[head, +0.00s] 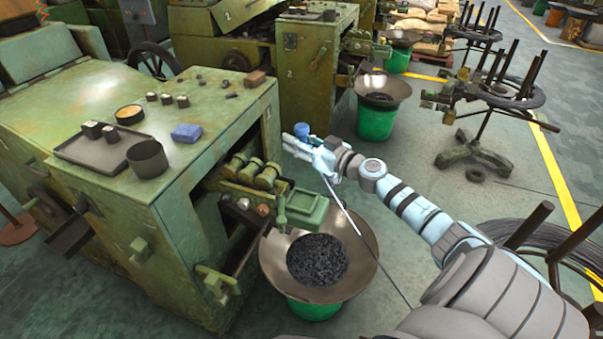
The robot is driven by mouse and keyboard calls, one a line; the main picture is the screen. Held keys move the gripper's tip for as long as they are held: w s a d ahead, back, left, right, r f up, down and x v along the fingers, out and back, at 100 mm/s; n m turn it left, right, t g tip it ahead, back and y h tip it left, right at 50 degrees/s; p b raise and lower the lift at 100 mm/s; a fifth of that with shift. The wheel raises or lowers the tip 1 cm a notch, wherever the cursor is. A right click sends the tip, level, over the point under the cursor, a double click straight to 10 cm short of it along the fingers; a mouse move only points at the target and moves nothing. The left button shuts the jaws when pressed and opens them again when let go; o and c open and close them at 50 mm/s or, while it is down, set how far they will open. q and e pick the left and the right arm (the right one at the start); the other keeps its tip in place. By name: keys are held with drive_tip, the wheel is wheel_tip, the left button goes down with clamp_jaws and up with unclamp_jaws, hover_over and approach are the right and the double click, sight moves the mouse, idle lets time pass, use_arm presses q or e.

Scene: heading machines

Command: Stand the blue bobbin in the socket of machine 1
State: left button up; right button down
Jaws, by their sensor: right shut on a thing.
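My right gripper (308,148) is at the end of the arm coming in from the lower right. It is shut on the small blue bobbin (302,130), which shows just above the fingers. The gripper is beside the right side of the near green machine (120,225), which I take as machine 1, as the one behind it bears a 2. The gripper is above and behind the wide bowl. I cannot make out the socket on the machine. My left gripper is not in view.
The machine's top holds a tray (98,158), a dark cup (147,160), a blue block (187,132) and small parts. A bowl (345,225) on a green bucket stands at its right. A thin wire runs down past my arm. Coil stands (475,145) are right.

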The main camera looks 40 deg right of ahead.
drive_tip(key=b, duration=1.1)
hover_over(299, 202)
wheel_tip(299, 202, down, 15)
drive_tip(key=shift+w+d+f, duration=0.1)
wheel_tip(299, 202, down, 5)
drive_tip(key=b, duration=0.3)
drive_tip(key=shift+b, duration=0.35)
drive_tip(key=shift+r, duration=0.25)
drive_tip(key=shift+f, duration=0.2)
drive_tip(key=shift+f, duration=0.3)
drive_tip(key=c, duration=1.5)
unclamp_jaws()
drive_tip(key=shift+c, duration=0.2)
drive_tip(key=shift+o, duration=0.5)
drive_tip(key=shift+s+f, duration=0.1)
drive_tip(key=shift+s, duration=0.1)
